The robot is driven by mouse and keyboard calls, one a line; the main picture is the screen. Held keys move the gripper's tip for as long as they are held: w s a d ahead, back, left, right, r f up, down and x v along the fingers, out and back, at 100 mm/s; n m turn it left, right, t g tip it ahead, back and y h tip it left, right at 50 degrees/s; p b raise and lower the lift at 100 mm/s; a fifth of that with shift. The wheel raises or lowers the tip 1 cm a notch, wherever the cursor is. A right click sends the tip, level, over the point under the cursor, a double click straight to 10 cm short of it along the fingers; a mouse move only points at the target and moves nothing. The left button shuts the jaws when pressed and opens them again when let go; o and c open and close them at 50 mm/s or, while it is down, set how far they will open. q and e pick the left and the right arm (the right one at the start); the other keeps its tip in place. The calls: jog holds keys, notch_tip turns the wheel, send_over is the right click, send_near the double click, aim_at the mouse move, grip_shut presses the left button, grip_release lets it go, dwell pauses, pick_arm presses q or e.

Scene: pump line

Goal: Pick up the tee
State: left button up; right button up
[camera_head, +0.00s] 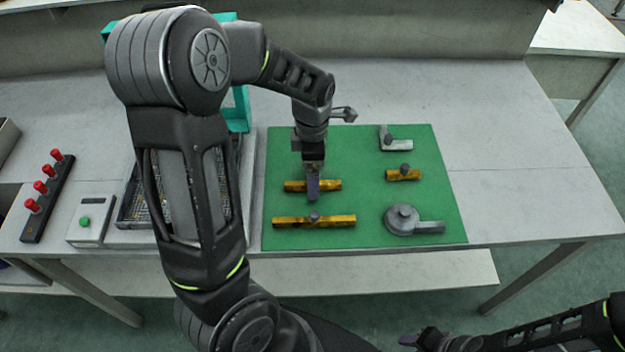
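I cannot tell for certain which part is the tee. A grey branched fitting (343,114) shows at the far edge of the green mat, partly hidden by my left wrist. A grey angled fitting (399,144) with a small knob lies at the mat's back right. My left gripper (312,190) points down over the middle of a short brass pipe (329,185). Its fingers hide that part's centre, so I cannot see whether they are shut or touching it. My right gripper (410,340) is low at the bottom edge, away from the mat; its finger gap is unclear.
The green mat (365,200) also holds a long brass pipe (335,221), a smaller brass piece (403,175) and a round grey pump part (402,219). At left are a wire basket (135,205), a green-button box (90,222) and a red-knobbed rack (48,200). The table's right end is clear.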

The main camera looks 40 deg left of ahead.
pick_arm(q)
jog(key=shift+c, duration=0.5)
grip_shut()
dwell(0.5)
jog(key=shift+r, duration=0.1)
notch_tip(320, 180, up, 10)
dwell(0.6)
dwell(0.5)
